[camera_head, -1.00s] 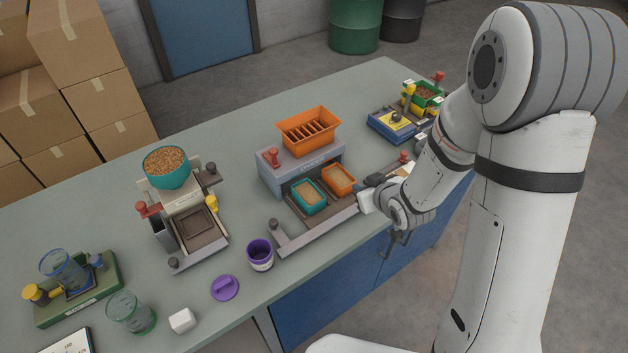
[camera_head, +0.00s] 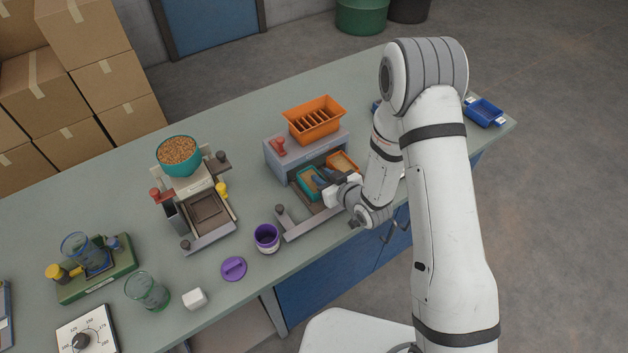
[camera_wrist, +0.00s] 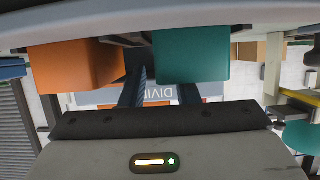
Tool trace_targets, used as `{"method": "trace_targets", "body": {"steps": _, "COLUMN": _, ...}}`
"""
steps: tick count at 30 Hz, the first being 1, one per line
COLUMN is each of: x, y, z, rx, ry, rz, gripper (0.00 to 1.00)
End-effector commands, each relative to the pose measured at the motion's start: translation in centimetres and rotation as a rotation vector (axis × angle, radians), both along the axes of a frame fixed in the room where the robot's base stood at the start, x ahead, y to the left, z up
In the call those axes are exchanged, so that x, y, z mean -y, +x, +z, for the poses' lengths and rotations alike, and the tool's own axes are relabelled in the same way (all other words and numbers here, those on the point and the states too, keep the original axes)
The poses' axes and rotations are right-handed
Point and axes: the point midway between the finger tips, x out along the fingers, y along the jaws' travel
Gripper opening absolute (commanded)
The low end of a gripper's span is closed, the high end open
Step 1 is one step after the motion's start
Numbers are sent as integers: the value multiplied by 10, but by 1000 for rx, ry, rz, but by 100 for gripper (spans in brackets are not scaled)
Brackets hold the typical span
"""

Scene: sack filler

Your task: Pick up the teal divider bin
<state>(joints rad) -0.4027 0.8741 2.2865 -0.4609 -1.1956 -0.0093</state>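The teal divider bin (camera_head: 306,186) sits beside a small orange bin (camera_head: 343,161) in the front tray of the grey divider station. Both hold tan contents. My gripper (camera_head: 323,178) is at the teal bin's right side, close to the orange bin, and partly covers the teal bin. In the wrist view the teal bin (camera_wrist: 192,54) hides the end of one finger. The other finger runs between it and the orange bin (camera_wrist: 76,66). The fingers (camera_wrist: 161,88) are apart. I cannot tell whether they touch the teal bin.
A large slotted orange hopper (camera_head: 315,120) stands on the grey station (camera_head: 284,158) just behind. A purple cup (camera_head: 267,238) and purple lid (camera_head: 233,268) lie to the front left. A weighing station with a teal bowl (camera_head: 180,155) is further left. A blue tray (camera_head: 484,112) lies at the right.

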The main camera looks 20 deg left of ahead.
Motion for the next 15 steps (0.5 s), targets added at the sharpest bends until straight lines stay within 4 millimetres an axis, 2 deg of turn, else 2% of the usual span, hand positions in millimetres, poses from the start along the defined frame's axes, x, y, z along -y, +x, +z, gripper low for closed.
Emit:
{"method": "trace_targets", "body": {"steps": 4, "x": -11, "y": 9, "z": -5, "rx": -2, "ry": -1, "rz": 1, "gripper": 28}}
{"method": "trace_targets", "body": {"steps": 12, "x": -12, "y": 11, "z": -7, "rx": -1, "ry": 0, "rz": -1, "gripper": 28}}
{"method": "trace_targets", "body": {"steps": 15, "x": -12, "y": 11, "z": -7, "rx": -1, "ry": 0, "rz": -1, "gripper": 20}}
